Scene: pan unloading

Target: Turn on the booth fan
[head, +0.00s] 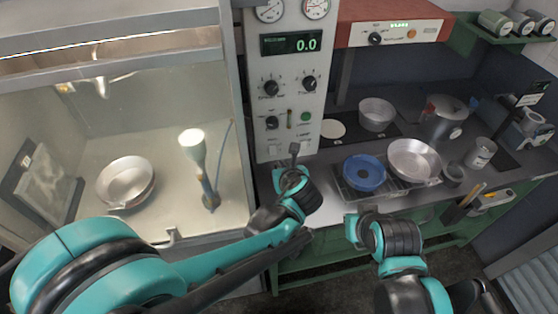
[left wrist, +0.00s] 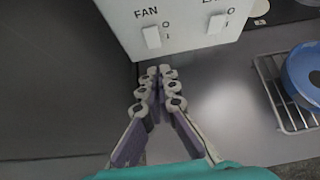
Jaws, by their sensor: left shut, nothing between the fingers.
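The white control panel (head: 285,90) stands between the booth and the bench. In the left wrist view, its lower part carries a white rocker switch (left wrist: 152,37) labelled FAN, with O above I. A second similar switch (left wrist: 216,24) is to its right, its label partly cut off. I cannot tell which way the FAN rocker is set. My left gripper (head: 294,150) is shut and empty before the panel's lower edge. Its fingertips show in the left wrist view (left wrist: 161,72), just below the FAN switch and apart from it in the picture. My right gripper's fingers cannot be made out.
The glass-fronted booth at left holds a pan (head: 126,182) and a lamp-like stand (head: 193,150). On the bench are a blue pan (head: 364,172) on a wire rack, a metal pan (head: 414,160) and a pot (head: 443,118). My right arm is before the bench.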

